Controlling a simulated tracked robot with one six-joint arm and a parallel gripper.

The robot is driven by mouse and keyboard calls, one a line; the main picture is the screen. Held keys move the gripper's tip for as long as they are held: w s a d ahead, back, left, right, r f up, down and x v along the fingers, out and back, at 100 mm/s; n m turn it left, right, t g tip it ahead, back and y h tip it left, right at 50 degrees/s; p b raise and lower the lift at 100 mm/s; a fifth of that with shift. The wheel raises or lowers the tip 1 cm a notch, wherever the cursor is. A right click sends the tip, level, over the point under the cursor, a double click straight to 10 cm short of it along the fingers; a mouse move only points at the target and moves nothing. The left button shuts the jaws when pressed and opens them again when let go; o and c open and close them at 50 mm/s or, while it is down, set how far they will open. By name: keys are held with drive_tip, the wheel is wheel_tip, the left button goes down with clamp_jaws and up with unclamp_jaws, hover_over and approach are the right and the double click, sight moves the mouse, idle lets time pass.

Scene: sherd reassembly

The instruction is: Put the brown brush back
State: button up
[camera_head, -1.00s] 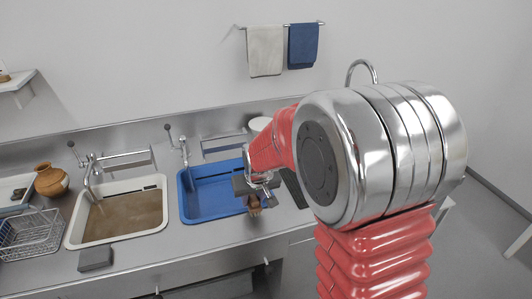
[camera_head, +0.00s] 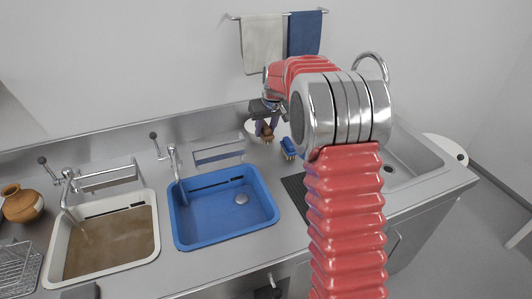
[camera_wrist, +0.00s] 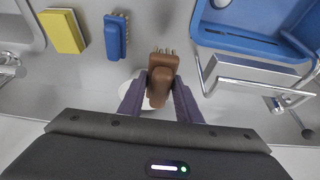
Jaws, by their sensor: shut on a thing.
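My gripper (camera_head: 266,122) is over the back of the steel counter, right of the blue basin. It is shut on the brown brush (camera_head: 266,132), which shows below the jaws in the head view. In the wrist view the brown brush (camera_wrist: 162,80) sits between the two purple fingers (camera_wrist: 160,95), bristles pointing up the picture. A white round dish (camera_head: 250,127) is partly hidden behind the gripper; part of it shows behind the brush in the wrist view (camera_wrist: 150,110). I cannot tell whether the brush touches anything below it.
A blue brush (camera_head: 289,148) stands on the counter close by, with a yellow sponge (camera_wrist: 62,31) beside it in the wrist view. A jug (camera_head: 22,203) stands far left.

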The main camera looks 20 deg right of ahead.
drive_tip(key=shift+w+d+r, duration=0.1)
drive_tip(key=shift+w+r, duration=0.05)
drive_tip(key=shift+w, duration=0.25)
drive_tip(key=shift+s+d, duration=0.1)
drive_tip(key=shift+d, duration=0.05)
drive_tip(key=shift+f, duration=2.5)
drive_tip(key=shift+f, duration=2.5)
drive_tip(key=shift+f, duration=0.1)
drive_tip(key=o, duration=0.9)
